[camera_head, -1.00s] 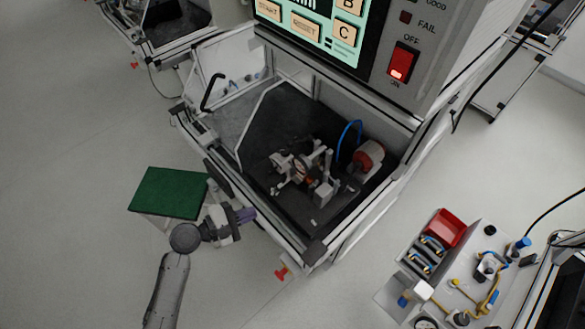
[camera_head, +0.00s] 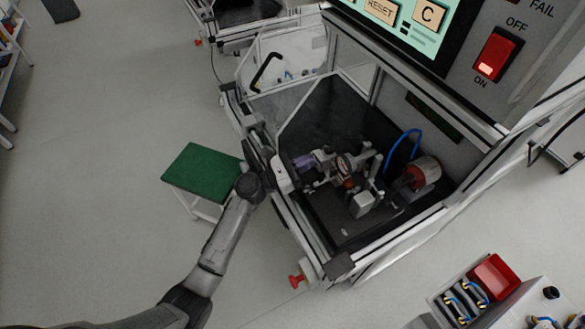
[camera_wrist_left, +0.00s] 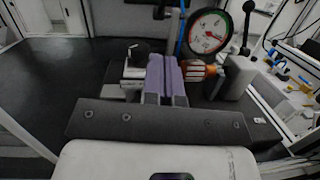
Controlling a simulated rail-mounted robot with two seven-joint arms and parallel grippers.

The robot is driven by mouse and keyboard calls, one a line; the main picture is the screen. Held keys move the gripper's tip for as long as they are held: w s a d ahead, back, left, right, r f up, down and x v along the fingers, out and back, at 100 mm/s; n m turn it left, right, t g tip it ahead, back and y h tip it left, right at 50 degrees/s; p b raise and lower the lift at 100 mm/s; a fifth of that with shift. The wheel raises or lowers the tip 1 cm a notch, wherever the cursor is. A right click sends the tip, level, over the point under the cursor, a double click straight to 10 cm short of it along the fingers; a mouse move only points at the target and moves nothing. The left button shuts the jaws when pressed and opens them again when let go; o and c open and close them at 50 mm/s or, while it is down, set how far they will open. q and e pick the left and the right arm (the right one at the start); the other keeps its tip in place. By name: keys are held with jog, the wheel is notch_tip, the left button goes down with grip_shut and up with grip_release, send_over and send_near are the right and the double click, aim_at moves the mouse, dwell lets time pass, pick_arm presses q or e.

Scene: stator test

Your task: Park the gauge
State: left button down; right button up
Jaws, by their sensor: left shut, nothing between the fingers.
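In the left wrist view the dial gauge (camera_wrist_left: 209,33) faces me with a white face and a red arc, just right of and beyond my fingertips. My left gripper (camera_head: 309,161) reaches over the station's front edge, beside the fixture and left of the dial. Its purple fingers (camera_wrist_left: 166,78) are closed together with nothing between them. A copper-coloured wound part (camera_wrist_left: 194,70) lies below the dial. Whether the fingers touch the fixture cannot be told. My right gripper is not in view.
The station's dark floor (camera_head: 318,107) is clear behind the fixture. A clear raised cover and metal frame rails surround the opening. A green-topped stool (camera_head: 203,172) stands outside, left.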

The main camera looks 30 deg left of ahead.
pick_arm(q)
jog(key=shift+w+d+r+p, duration=0.2)
jog(key=shift+w+d+r, duration=0.6)
jog(key=shift+w+r, duration=0.15)
jog(key=shift+w+d+r+p, duration=0.15)
jog(key=shift+w+d+r, duration=0.6)
jog(key=shift+w+r, duration=0.15)
